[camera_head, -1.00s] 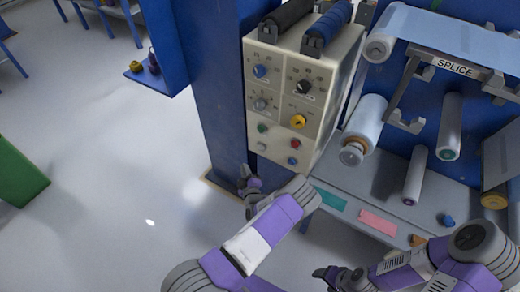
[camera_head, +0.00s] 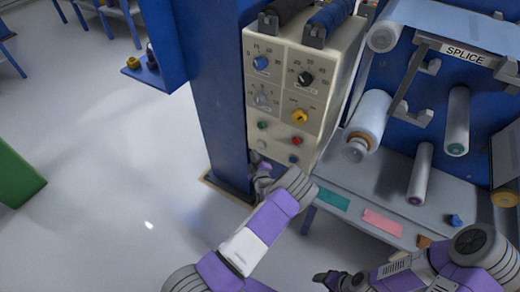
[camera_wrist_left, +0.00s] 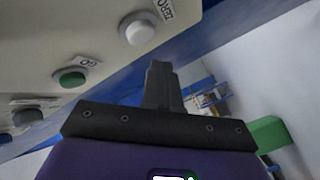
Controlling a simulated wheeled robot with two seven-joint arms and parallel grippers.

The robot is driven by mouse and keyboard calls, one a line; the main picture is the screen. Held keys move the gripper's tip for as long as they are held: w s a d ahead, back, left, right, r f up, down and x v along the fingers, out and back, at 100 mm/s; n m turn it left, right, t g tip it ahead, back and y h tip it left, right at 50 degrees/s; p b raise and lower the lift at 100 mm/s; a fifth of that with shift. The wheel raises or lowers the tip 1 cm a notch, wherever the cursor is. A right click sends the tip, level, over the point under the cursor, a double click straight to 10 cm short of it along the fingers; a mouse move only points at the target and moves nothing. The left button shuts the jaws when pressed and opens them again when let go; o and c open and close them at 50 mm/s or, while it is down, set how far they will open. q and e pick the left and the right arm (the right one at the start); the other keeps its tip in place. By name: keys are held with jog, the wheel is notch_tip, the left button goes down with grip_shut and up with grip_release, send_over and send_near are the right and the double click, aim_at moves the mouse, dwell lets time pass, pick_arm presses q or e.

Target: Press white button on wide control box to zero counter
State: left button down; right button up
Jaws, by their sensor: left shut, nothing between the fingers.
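The wide control box (camera_head: 290,100) is a beige panel on a blue post, with knobs and coloured buttons. Its white button (camera_head: 262,144) is at the lower left, below the green button (camera_head: 263,125). In the left wrist view the white button (camera_wrist_left: 137,31) carries a ZERO label, and the green button (camera_wrist_left: 70,78) is marked GO. My left gripper (camera_head: 262,168) is just below the white button. Its shut, empty fingers (camera_wrist_left: 160,85) point up beside the panel, apart from the button. My right gripper (camera_head: 322,278) is low in the head view, away from the box; its jaws are unclear.
A grey shelf (camera_head: 390,190) with teal and pink strips, under several film rollers and a SPLICE sign (camera_head: 466,54), is right of the box. A small blue shelf (camera_head: 150,75) juts from the post's left. The floor at left is largely open.

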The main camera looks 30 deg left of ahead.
pick_arm(q)
jog(key=shift+w, duration=0.75)
jog(key=shift+w+b, duration=0.1)
jog(key=shift+b, duration=0.2)
dwell(1.3)
jog(key=shift+w+d, duration=0.1)
jog(key=shift+w, duration=0.2)
jog(key=shift+w+b, duration=0.4)
jog(key=shift+w, duration=0.05)
dwell(0.6)
jog(key=shift+s+r, duration=0.1)
jog(key=shift+s, duration=0.05)
jog(key=shift+s+p, duration=0.7)
jog(key=shift+s, duration=0.05)
